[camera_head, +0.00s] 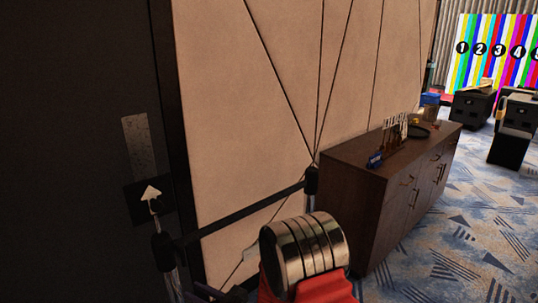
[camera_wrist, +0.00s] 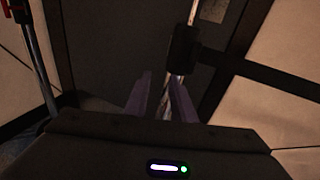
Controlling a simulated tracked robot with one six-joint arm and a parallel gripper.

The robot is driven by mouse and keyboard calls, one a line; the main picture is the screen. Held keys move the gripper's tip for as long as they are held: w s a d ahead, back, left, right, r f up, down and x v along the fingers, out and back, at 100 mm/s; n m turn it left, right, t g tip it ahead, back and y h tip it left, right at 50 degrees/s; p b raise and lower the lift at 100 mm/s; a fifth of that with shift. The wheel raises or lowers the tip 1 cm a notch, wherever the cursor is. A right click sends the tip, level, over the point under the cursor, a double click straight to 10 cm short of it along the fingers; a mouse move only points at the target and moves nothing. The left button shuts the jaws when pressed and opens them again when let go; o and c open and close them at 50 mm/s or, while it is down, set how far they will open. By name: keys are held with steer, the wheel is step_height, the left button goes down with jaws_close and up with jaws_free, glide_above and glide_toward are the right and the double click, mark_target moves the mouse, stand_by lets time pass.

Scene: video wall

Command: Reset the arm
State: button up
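My gripper (camera_wrist: 161,80) shows in the wrist view as two dim purple fingers with a gap between them. A metal stanchion post (camera_wrist: 163,100) shows in that gap, behind the fingers; I cannot tell whether they touch it. No object is clearly held.
A black belt barrier (camera_head: 240,215) runs between two posts near a panelled wall (camera_head: 260,110). A dark wooden cabinet (camera_head: 365,205) is right of my arm. Patterned carpet (camera_head: 455,235) lies open at right; a striped screen (camera_head: 495,50) is beyond.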

steer(key=s+a+n+g, duration=0.1)
steer(key=s+n+g, duration=0.65)
steer(key=s, duration=0.45)
steer(key=s+d+r+n+g+h, duration=0.45)
steer(key=s+d+n, duration=0.25)
steer(key=s, duration=0.2)
steer(key=s+d+r+n+t+h, duration=0.2)
steer(key=d+r+n+h, duration=0.2)
steer(key=d, duration=0.7)
steer(key=s+d+r+n+t+h, duration=0.15)
steer(key=d+r+n+h, duration=0.3)
steer(key=d, duration=0.65)
steer(key=s+d+r+t+h, duration=0.1)
steer(key=d+r+t, duration=0.5)
steer(key=d+r, duration=0.4)
steer(key=shift+s+d+r+h, duration=0.15)
steer(key=shift+s+r+h, duration=0.05)
steer(key=shift+s+h, duration=0.1)
